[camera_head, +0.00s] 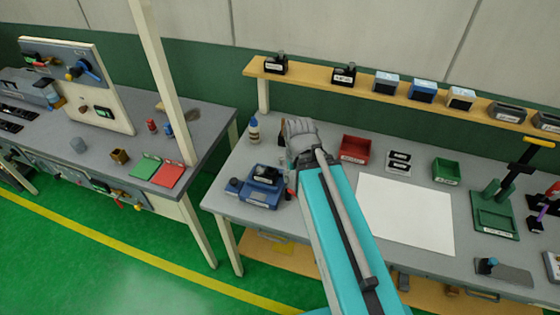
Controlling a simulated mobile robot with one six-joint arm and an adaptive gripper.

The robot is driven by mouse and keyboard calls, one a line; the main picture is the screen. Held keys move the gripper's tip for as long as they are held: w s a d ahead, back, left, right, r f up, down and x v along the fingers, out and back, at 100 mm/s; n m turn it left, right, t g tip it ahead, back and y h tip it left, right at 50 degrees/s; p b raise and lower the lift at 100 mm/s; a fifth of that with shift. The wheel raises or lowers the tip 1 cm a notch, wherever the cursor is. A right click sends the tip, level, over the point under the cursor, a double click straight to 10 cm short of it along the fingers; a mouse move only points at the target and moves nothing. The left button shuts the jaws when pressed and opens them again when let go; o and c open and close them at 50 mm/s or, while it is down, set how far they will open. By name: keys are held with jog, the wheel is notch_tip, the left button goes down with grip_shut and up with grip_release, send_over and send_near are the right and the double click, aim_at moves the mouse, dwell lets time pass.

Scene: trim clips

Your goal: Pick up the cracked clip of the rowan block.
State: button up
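I cannot pick out the cracked clip, and no label is sharp enough to read as rowan. Small labelled dark blocks stand on the shelf: one at the left end (275,65), one to its right (344,75). Another dark block (265,174) sits on a blue fixture (262,196) at the bench's left end. My teal arm reaches over the bench from the bottom. Its end, my gripper (300,153), is near the back of the bench, right of the blue fixture. The fingers are too small and partly hidden by the arm, so their opening cannot be told.
The bench holds a red bin (355,148), a green bin (446,171), a white sheet (405,215), a green stand (495,220) and a blue-capped bottle (254,130). The wooden shelf (310,78) runs along the back. A second bench (110,140) stands left across a gap.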

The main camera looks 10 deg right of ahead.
notch_tip(320, 180, down, 8)
jog(key=b, duration=0.8)
jog(key=shift+f, duration=0.2)
jog(key=shift+s, duration=0.1)
jog(key=shift+c, duration=1.1)
